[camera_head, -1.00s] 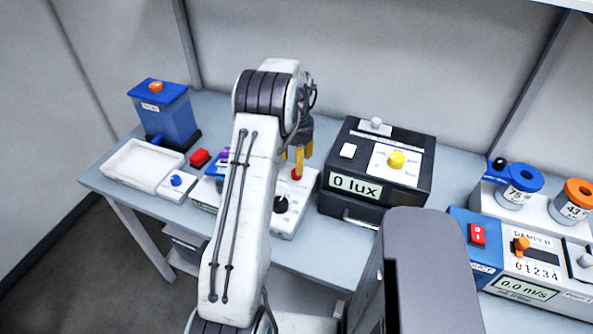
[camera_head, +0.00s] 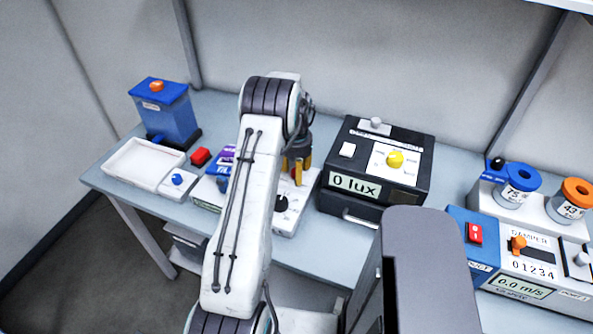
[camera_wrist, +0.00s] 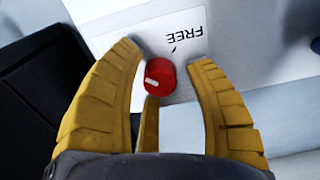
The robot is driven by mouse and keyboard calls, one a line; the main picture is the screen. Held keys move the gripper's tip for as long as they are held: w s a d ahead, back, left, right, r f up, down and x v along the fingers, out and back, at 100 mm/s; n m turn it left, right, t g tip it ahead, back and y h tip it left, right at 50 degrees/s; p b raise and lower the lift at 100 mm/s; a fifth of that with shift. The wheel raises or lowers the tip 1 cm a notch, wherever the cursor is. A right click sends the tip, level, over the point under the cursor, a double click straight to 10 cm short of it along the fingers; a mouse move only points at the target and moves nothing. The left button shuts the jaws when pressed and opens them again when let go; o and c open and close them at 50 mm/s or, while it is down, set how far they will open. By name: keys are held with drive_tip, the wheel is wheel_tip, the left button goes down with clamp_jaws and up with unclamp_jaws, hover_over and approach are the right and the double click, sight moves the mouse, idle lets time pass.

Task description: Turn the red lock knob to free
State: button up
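The red lock knob (camera_wrist: 160,75) with a white pointer mark sits on a white panel beside a printed FREE label (camera_wrist: 186,34), which appears upside down in the wrist view. The mark points to the lower left there, away from the label. My gripper (camera_wrist: 166,62) is open, with its yellow fingers on either side of the knob and visible gaps to it. In the head view my gripper (camera_head: 299,170) is down at the white device (camera_head: 286,222), and the knob is mostly hidden behind the fingers.
A black lux box (camera_head: 330,200) stands close to the right of my gripper. A black knob (camera_head: 281,203) is on the white device's front. A red block (camera_head: 201,157), white tray (camera_head: 120,168) and blue container (camera_head: 170,118) stand left. A damper panel (camera_head: 530,262) is at far right.

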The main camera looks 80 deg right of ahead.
clamp_jaws()
drive_tip(key=shift+f+m+b, duration=0.1)
drive_tip(key=shift+m+b, duration=0.25)
drive_tip(key=shift+m, duration=0.35)
drive_tip(key=shift+f+m+b, duration=0.1)
drive_tip(key=shift+m+b, duration=0.95)
drive_tip(key=shift+m, duration=0.15)
drive_tip(key=m+b, duration=0.1)
drive_tip(key=m, duration=0.3)
drive_tip(key=shift+b, duration=0.35)
drive_tip(key=m+b, duration=0.1)
drive_tip(key=m, duration=0.8)
drive_tip(key=shift+a+m+b, duration=0.1)
drive_tip(key=shift+m+b, duration=0.3)
drive_tip(key=shift+m, duration=0.3)
